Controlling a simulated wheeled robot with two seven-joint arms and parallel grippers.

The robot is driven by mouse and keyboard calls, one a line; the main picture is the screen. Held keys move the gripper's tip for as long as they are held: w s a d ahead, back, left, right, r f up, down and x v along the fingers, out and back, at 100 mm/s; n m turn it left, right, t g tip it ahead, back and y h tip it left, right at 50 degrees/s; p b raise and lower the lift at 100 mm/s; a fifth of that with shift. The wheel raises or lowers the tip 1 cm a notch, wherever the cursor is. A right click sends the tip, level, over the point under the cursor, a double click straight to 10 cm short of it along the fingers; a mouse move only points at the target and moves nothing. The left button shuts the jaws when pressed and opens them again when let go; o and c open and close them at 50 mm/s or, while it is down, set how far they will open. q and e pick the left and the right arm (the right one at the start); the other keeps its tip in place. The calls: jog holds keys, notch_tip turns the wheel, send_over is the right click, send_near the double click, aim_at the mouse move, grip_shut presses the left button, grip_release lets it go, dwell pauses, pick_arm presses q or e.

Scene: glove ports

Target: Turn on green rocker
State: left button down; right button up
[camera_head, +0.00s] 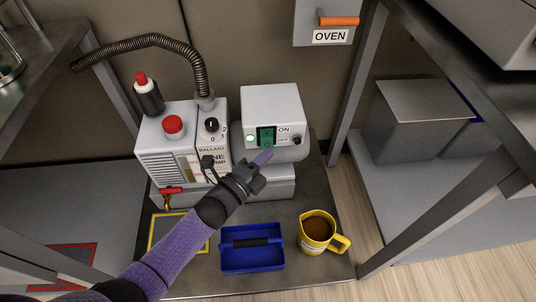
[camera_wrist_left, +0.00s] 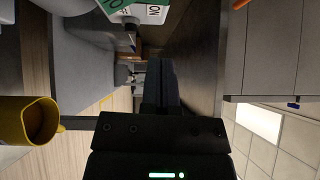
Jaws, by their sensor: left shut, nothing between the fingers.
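The green rocker (camera_head: 266,137) is on the front of a white box (camera_head: 271,102), with "ON" printed at its upper right. A small pale green lamp (camera_head: 250,139) glows to its left. My left gripper (camera_head: 263,157) is shut and empty. In the head view its fingertips appear just below the rocker; I cannot tell whether they touch the panel. In the left wrist view, part of the green rocker (camera_wrist_left: 118,4) shows at the top edge beside the "ON" print, and the shut fingers (camera_wrist_left: 161,82) point up the picture. My right gripper is not in view.
A grey ballast unit (camera_head: 170,155) with a red button (camera_head: 173,124) and a dial (camera_head: 211,125) stands left of the box. A black knob (camera_head: 296,141) is right of the rocker. A blue tray (camera_head: 252,262) and a yellow mug (camera_head: 317,232) stand in front.

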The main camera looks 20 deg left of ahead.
pick_arm(q)
jog(key=r+p+v, duration=0.1)
jog(key=p+v, duration=0.3)
jog(key=v, duration=0.5)
jog(key=shift+a+r, duration=0.2)
jog(key=shift+r, duration=0.15)
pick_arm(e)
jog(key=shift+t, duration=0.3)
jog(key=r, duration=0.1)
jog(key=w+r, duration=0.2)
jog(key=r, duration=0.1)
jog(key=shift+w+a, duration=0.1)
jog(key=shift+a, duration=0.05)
pick_arm(q)
jog(key=shift+s, duration=0.1)
